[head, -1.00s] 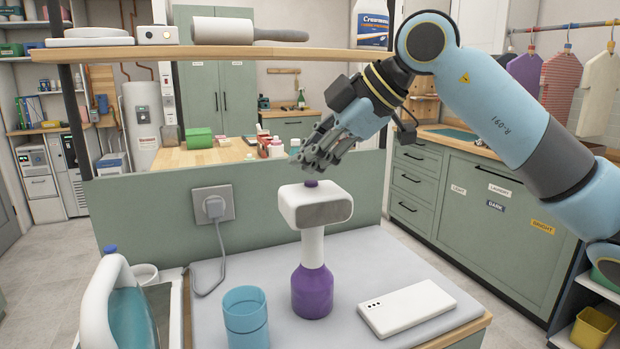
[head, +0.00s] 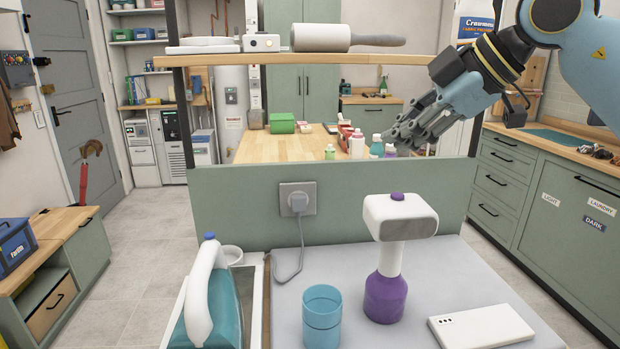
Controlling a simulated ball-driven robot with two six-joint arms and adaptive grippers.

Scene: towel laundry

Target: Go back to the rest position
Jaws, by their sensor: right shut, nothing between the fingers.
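My right gripper (head: 408,140) is at the upper right, reaching in from the right edge. Its fingers are shut and empty. It hangs in front of the green partition's top edge, above and apart from the white and purple handheld device (head: 386,290), which stands upright on the grey table. My left gripper is not in the picture.
A teal iron (head: 225,308), a blue cup (head: 322,318) and a white phone (head: 480,328) are on the table. A wooden shelf (head: 300,58) with a lint roller (head: 345,38) runs above. Small bottles (head: 357,145) stand on the counter behind the partition. Open floor lies at left.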

